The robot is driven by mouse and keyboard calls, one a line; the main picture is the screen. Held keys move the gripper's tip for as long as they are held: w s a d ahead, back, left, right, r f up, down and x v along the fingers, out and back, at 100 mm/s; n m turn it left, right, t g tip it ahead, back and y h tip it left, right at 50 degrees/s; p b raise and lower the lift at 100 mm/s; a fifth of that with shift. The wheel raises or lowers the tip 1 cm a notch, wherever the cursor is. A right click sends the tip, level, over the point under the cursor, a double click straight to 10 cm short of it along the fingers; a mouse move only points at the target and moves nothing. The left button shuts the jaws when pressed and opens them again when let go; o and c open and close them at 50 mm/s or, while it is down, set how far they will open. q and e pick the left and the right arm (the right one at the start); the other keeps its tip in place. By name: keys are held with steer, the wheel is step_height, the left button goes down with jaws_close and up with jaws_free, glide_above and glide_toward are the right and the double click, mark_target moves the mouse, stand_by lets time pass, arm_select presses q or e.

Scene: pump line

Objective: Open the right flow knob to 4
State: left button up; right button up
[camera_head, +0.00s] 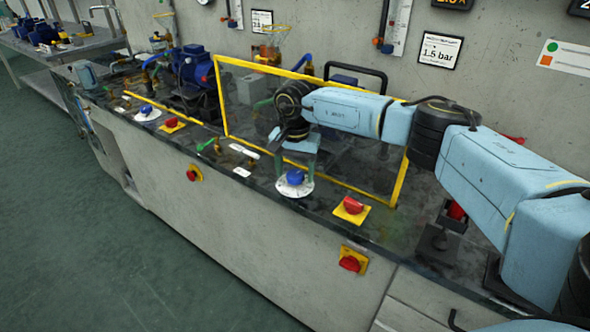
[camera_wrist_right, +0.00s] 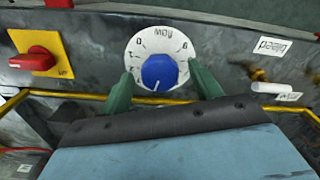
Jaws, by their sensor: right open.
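The right flow knob (camera_head: 295,178) is a blue knob on a white round dial on the dark bench top, in front of the yellow-framed clear panel. In the right wrist view the blue knob (camera_wrist_right: 159,72) sits at the middle of its dial (camera_wrist_right: 158,38), which appears upside down, with a short white pointer line toward the picture's bottom. The number it points at cannot be read. My right gripper (camera_head: 297,162) reaches down over the knob. Its green fingers are open, one on either side of the knob, with gaps visible. My left gripper is not in view.
A red switch on a yellow plate (camera_head: 351,210) is right of the dial. Another red switch (camera_head: 352,261) is on the bench front. The yellow-framed panel (camera_head: 222,100) stands close behind the knob. A second blue knob (camera_head: 146,109) is farther left. A bleed label (camera_wrist_right: 271,47) shows nearby.

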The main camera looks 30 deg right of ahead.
mark_target(295, 174)
steer(key=shift+r, duration=0.2)
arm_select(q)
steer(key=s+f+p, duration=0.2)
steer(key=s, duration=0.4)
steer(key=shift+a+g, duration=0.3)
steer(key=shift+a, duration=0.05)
arm_select(e)
step_height(295, 174, up, 13)
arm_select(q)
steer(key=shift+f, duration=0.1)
